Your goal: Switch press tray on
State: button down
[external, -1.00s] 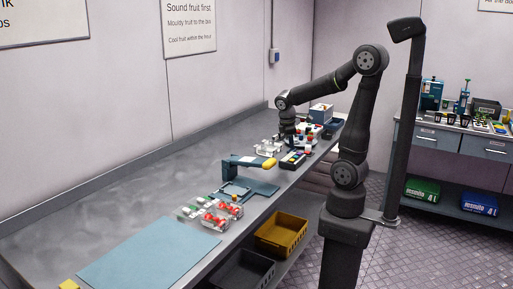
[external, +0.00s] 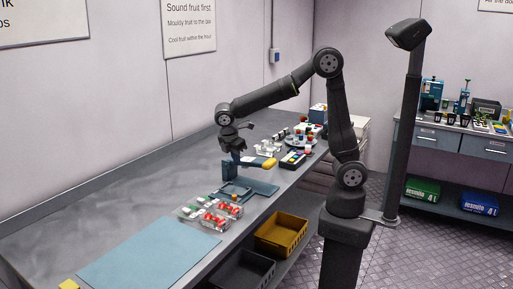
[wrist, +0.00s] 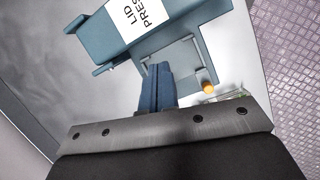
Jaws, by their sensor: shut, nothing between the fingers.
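The lid press stands on the bench on a teal base plate (external: 262,187). Its upright post (external: 228,170) is blue, and a lever ends in a yellow grip (external: 269,163). In the wrist view the lid press (wrist: 125,25) carries a white label reading LID PRESS, and an orange-yellow tip (wrist: 208,87) shows to the right of my fingers. A flat frame lies on the base plate in front of the post. My gripper (external: 240,157) is shut and empty, pointing down just above the press. Its blue fingers (wrist: 158,70) are together in the wrist view. I cannot tell whether they touch it.
Clear punnets with red berries (external: 215,218) stand in front of the press, beside a pale blue mat (external: 150,252). More punnets and a coloured rack (external: 296,159) stand behind it. Yellow (external: 282,235) and black (external: 243,270) crates sit below the bench edge.

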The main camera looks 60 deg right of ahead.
aim_at(246, 188)
jog(key=s+a+f+n, duration=0.1)
jog(key=a+n, duration=0.1)
jog(key=a, duration=0.9)
jog(key=shift+s+a+f+n+h, duration=0.2)
jog(key=shift+s+f+n+h, duration=0.15)
jog(key=shift+s+n+h, duration=0.05)
jog(key=x, duration=1)
jog(key=shift+d, duration=0.1)
jog(key=d, duration=0.9)
jog(key=shift+d, duration=0.3)
jog(key=v, duration=1)
